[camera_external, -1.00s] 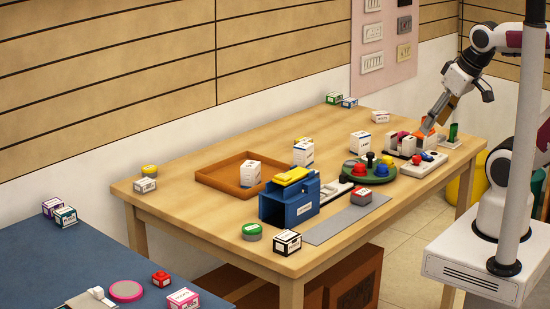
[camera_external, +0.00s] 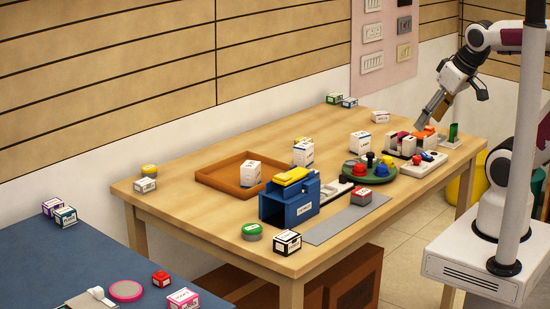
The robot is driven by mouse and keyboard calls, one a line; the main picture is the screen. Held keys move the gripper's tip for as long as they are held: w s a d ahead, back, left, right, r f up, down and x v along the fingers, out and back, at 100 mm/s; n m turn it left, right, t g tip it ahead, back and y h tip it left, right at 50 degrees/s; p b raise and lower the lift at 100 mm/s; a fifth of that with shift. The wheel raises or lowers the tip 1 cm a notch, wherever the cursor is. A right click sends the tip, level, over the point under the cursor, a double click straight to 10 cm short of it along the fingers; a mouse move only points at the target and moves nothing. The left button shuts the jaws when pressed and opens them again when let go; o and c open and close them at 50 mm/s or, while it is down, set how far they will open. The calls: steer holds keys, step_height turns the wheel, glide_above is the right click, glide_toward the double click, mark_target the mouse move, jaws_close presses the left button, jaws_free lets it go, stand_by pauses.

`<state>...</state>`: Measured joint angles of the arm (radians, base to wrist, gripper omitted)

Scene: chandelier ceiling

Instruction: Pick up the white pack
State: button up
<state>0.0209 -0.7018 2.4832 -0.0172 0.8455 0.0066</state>
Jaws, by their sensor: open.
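Several white packs stand on the wooden table, and I cannot tell which one the task names. One white pack (camera_external: 250,173) stands upright in the brown tray (camera_external: 208,181). Another white pack (camera_external: 303,153) stands behind the blue box, and another (camera_external: 360,144) stands near the table's middle. A low white pack (camera_external: 380,116) lies near the far edge. My gripper (camera_external: 422,122) is open, pointing down and left over the far right of the table, right of the low pack. Its fingertips are near a small orange item, and contact cannot be told.
A blue box (camera_external: 299,211) with a yellow item on top stands at the middle front. A green round tray (camera_external: 382,178) holds red, blue and black pieces. White holders (camera_external: 401,148) with coloured items stand below my gripper. The left of the table is mostly clear.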

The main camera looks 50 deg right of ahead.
steer(key=w+d+f+m+t+h, duration=0.1)
steer(key=w+d+f+t+h, duration=0.1)
steer(key=w+d, duration=0.9)
steer(key=w+d+f+m+t+h, duration=0.1)
steer(key=w+d, duration=0.5)
steer(key=w, duration=0.9)
steer(key=w+d+f+t, duration=0.2)
steer(key=w+d+f, duration=0.6)
steer(key=d, duration=0.2)
steer(key=t, duration=0.2)
glide_toward(366, 135)
steer(key=x, duration=0.2)
steer(key=shift+w+d+f, duration=0.15)
steer(key=shift+w, duration=0.05)
steer(key=shift+x, duration=1.35)
